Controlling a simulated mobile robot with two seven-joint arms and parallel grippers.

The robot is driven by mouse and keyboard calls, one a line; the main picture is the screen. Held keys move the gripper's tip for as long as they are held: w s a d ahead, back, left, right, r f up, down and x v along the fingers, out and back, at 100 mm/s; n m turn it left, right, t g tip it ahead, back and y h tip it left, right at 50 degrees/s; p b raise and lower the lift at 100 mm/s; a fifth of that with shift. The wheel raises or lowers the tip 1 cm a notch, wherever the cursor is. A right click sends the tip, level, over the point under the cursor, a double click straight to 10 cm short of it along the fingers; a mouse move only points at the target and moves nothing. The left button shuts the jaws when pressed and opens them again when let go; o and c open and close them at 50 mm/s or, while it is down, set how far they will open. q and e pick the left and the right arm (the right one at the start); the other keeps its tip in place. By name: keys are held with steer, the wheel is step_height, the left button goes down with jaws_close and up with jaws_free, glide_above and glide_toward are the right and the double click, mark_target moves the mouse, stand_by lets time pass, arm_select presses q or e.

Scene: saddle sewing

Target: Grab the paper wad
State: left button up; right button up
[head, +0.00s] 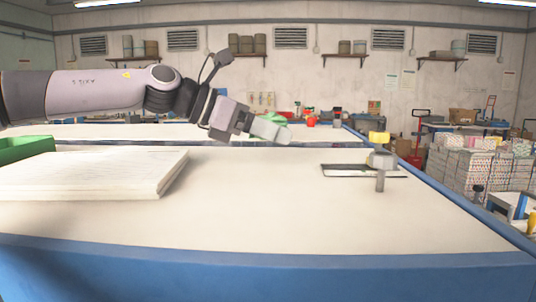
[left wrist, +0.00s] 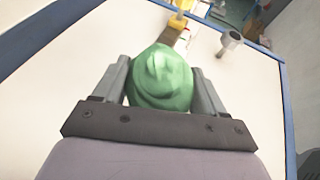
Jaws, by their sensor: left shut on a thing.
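A crumpled green paper wad (left wrist: 160,78) sits between the two fingers of my left gripper (left wrist: 162,88) in the left wrist view. The gripper is shut on it, a finger against each side. In the head view my left gripper (head: 262,128) is raised above the table, and a bit of green (head: 274,117) shows behind its fingertips. My right gripper is not in view.
The white table (head: 250,205) has a blue edge. A stack of paper (head: 90,175) and a green tray (head: 25,148) lie at the left. A grey device (head: 380,165) stands at the right. The middle of the table is clear.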

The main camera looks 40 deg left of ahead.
mark_target(268, 111)
arm_select(q)
step_height(268, 111, up, 22)
steer(key=shift+r, duration=0.15)
stand_by(0.4)
